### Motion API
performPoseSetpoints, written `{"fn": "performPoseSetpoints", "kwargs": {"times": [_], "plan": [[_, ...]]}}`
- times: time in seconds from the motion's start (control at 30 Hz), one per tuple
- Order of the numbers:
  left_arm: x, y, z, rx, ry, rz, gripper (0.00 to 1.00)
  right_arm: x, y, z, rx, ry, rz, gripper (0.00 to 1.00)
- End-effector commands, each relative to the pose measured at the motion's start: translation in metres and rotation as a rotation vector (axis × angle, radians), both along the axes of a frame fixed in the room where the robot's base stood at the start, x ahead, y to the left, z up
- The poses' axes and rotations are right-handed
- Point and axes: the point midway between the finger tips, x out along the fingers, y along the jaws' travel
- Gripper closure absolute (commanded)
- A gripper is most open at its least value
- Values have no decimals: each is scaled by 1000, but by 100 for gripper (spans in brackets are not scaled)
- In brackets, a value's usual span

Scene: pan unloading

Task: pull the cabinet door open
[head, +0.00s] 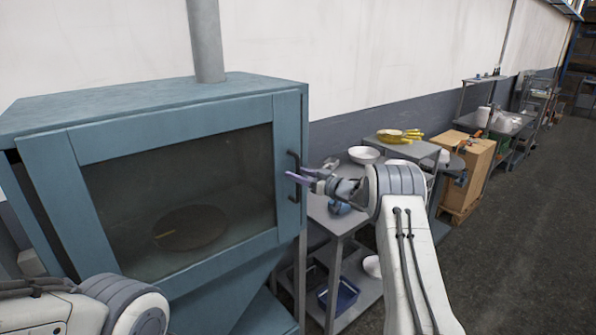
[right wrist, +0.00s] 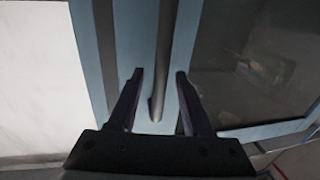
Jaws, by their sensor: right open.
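The blue cabinet (head: 290,130) stands at the left in the head view, with a glass-fronted door (head: 150,145) that looks shut. A dark vertical handle (head: 294,175) is on the right side of the door. My right gripper (head: 300,176) is open at the handle. In the right wrist view the handle (right wrist: 158,100) shows between the two fingers of the gripper (right wrist: 160,85), with a gap on each side. A round dark plate (head: 190,228) shows behind the glass. My left arm is at the bottom left; its gripper is out of the picture.
A metal table (head: 335,222) with a white bowl (head: 364,154) and lower-shelf trays stands right of the cabinet, close to my right arm. A cart with yellow items (head: 400,136) and a wooden box (head: 470,165) stand farther right. The floor (head: 520,230) at right is clear.

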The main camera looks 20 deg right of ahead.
Motion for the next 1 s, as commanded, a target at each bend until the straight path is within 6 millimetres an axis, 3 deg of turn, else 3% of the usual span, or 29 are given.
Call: {"fn": "performPoseSetpoints", "kwargs": {"times": [0.27,0.4,1.0], "plan": [[0,0,0,0,0,0,50,1,1,0,0,0,0,50],[0,0,0,0,0,0,50,1,0,0,0,0,-1,100],[0,0,0,0,0,0,50,1,0,0,0,0,-1,100]]}}
